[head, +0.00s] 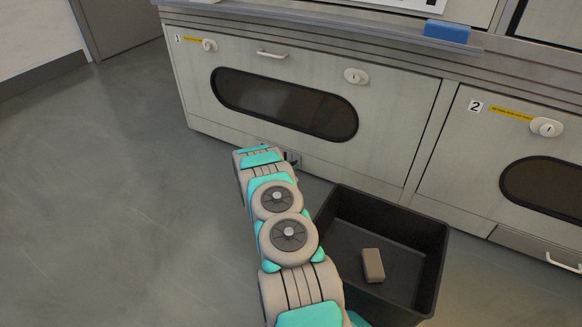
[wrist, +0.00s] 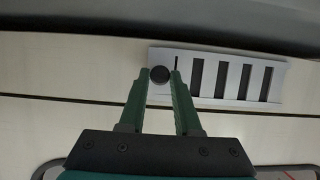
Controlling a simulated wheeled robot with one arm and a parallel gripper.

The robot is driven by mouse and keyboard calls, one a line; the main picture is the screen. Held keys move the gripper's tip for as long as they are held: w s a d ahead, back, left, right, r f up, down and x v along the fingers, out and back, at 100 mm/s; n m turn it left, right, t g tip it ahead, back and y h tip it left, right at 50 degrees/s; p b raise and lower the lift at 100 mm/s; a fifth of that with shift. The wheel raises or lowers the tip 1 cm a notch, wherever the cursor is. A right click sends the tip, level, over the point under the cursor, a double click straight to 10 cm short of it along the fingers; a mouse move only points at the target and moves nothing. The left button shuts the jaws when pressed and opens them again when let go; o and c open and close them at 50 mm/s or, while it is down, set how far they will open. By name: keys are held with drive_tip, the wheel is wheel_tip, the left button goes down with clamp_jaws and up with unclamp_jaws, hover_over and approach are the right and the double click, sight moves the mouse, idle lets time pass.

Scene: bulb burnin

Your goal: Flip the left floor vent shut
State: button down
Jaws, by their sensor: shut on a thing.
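The floor vent is a pale plate (wrist: 233,80) with several dark slots in the wrist view, low on the cabinet front. A small dark round knob (wrist: 160,74) stands at the plate's left end. My gripper (wrist: 161,77) has its two green fingers on either side of this knob and is shut on it. In the head view a bit of the vent (head: 294,158) shows at the foot of cabinet 1, just right of the end of my arm. My fingertips and the knob are hidden there behind my arm.
A black open bin (head: 431,240) stands on the floor right of my arm, with a brown block (head: 373,265) inside. Cabinet 1 (head: 395,100) has an oval window, and cabinet 2 (head: 470,150) is at the right. A blue block (head: 447,32) lies on the ledge. The left floor is clear.

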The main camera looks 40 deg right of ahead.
drive_tip(key=shift+s+d+p, duration=0.15)
drive_tip(key=shift+s+d, duration=0.05)
drive_tip(key=shift+s, duration=0.4)
drive_tip(key=shift+s+d+p, duration=0.15)
drive_tip(key=shift+s+d, duration=0.05)
drive_tip(key=shift+s, duration=0.4)
drive_tip(key=c, duration=0.6)
unclamp_jaws()
drive_tip(key=shift+s, duration=0.1)
drive_tip(key=p+v, duration=0.1)
drive_tip(key=v, duration=0.6)
drive_tip(key=shift+s+a+r, duration=0.1)
drive_tip(key=shift+a+r, duration=0.05)
drive_tip(key=shift+a, duration=0.2)
